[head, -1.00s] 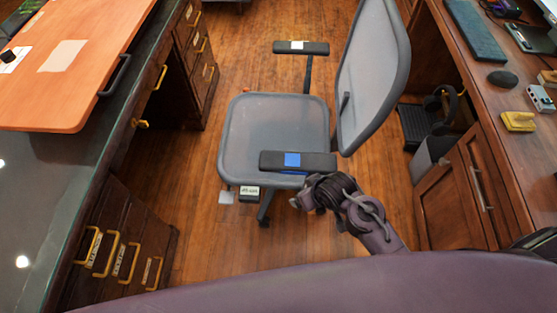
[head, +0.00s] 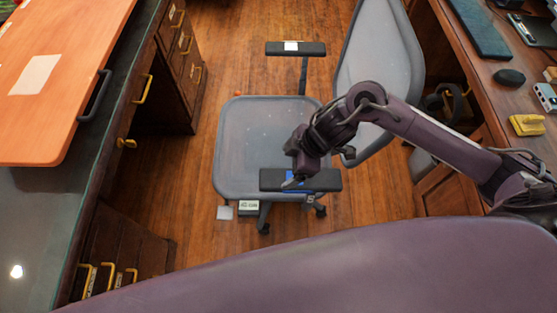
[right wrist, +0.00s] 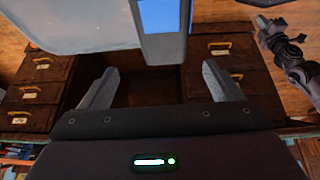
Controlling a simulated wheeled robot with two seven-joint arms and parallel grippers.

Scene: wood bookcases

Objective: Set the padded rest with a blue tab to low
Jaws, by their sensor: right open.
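The padded rest with a blue tab (head: 322,180) is the near armrest of a grey office chair (head: 262,140). It is a dark level pad, and its blue tab (head: 295,177) is partly hidden by my right gripper (head: 294,183). My right gripper is over the pad in the head view. In the right wrist view my right gripper (right wrist: 159,70) has its two fingers wide apart with nothing between them; the blue tab (right wrist: 160,14) shows beyond the fingertips, near the top edge. I cannot tell whether a finger touches the rest.
The other armrest (head: 310,48) has a white tab. A dark desk (head: 40,215) with drawers and an orange board (head: 70,75) stands left. A wooden desk (head: 475,75) stands right, behind my right arm. Open wood floor (head: 190,190) lies between the left desk and the chair.

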